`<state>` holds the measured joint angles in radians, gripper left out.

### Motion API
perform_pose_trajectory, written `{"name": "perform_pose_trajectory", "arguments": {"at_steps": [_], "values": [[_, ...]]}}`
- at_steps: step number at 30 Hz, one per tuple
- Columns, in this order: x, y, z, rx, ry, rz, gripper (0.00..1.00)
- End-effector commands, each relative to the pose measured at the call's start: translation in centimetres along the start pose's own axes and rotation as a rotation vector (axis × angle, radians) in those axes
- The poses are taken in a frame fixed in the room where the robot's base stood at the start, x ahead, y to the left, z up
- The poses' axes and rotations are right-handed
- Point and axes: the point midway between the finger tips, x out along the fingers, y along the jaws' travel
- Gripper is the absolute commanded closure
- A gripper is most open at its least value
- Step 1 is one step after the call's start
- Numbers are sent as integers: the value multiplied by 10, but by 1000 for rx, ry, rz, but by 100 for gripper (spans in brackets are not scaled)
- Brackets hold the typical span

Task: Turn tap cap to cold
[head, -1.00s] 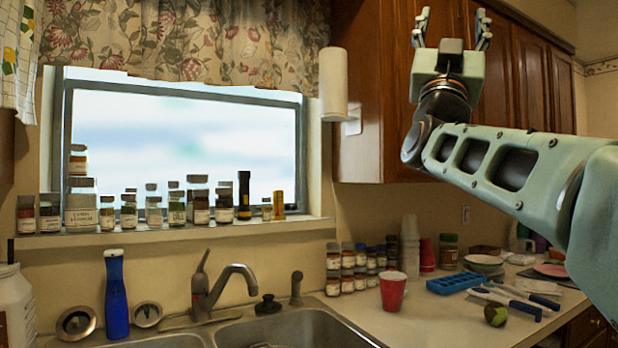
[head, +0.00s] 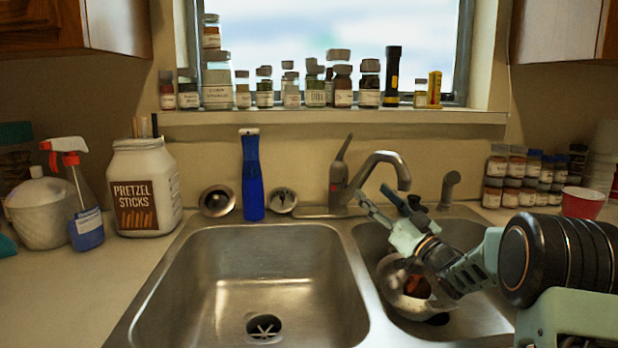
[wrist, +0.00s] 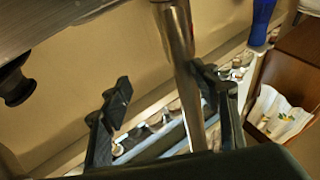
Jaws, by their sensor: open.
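The tap has a metal body with an upright lever cap (head: 340,160) and a curved spout (head: 385,160) reaching right. It stands behind the divider between the two sink basins. My gripper (head: 382,198) is low and to the right of the tap body, just under the spout, over the right basin's back edge. Its fingers are open. In the wrist view, a shiny metal bar of the tap (wrist: 178,40) runs down between the parted fingers of my gripper (wrist: 166,88). I cannot tell whether it touches either finger, nor whether it is spout or lever.
A blue bottle (head: 252,175) stands left of the tap, with a pretzel jar (head: 145,188) farther left. A side sprayer (head: 449,190) stands right. Spice jars (head: 520,180) and a red cup (head: 582,203) are at right. The left basin (head: 270,270) is mostly clear.

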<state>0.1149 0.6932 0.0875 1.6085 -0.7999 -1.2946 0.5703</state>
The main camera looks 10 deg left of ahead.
Motion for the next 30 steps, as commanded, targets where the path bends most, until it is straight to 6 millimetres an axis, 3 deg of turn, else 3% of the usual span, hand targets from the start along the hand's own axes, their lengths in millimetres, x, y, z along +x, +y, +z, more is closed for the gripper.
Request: {"name": "perform_pose_trajectory", "arguments": {"at_steps": [8,21,30], "values": [[4,-19,10,17,30,-75,44],[78,-24,8,15,30,-74,44],[102,-25,7,16,27,-71,44]]}}
